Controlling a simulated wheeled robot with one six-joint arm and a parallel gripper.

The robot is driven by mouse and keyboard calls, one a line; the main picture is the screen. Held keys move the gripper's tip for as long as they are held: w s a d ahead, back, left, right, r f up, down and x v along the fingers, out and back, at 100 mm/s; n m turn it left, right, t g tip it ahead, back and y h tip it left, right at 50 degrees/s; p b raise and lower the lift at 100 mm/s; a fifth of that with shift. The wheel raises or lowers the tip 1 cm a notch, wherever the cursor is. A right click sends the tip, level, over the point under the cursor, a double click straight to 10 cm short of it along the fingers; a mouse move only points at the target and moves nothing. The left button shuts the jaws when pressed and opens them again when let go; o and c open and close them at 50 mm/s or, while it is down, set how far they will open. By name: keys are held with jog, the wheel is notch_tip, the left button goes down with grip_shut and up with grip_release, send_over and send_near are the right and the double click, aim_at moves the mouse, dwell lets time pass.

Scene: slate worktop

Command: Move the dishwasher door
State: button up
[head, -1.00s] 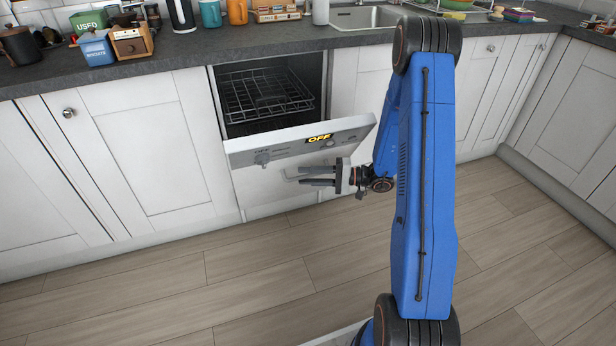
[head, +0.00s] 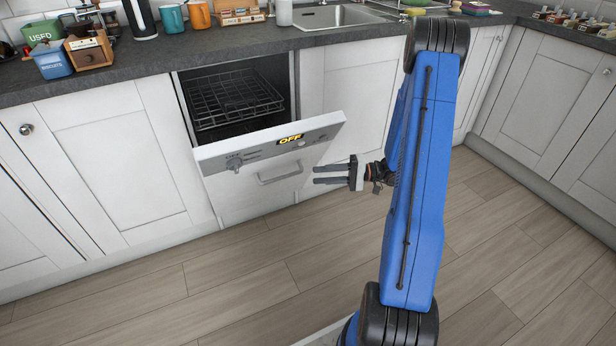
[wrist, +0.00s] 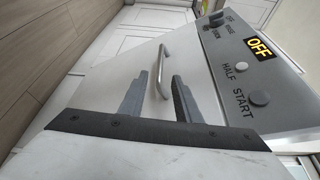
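The dishwasher door (head: 236,190) is partly open, its top edge tilted out from the cabinet front. Its control panel shows a yellow OFF display (head: 290,140), and a bar handle (head: 280,174) sits below the panel. The wrist view also shows the door (wrist: 190,62) and handle (wrist: 163,66). My gripper (head: 314,175) is open and empty, just to the right of the door in the head view, with its fingers pointing left. In the wrist view the fingers (wrist: 159,78) are apart, and the handle shows beyond them, not gripped.
A wire rack (head: 235,98) is inside the dishwasher opening. The worktop (head: 240,48) above holds tins, mugs and a sink (head: 335,16). White cabinets flank the dishwasher. The wooden floor (head: 240,270) in front is clear.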

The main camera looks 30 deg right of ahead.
jog(key=shift+v, duration=1.75)
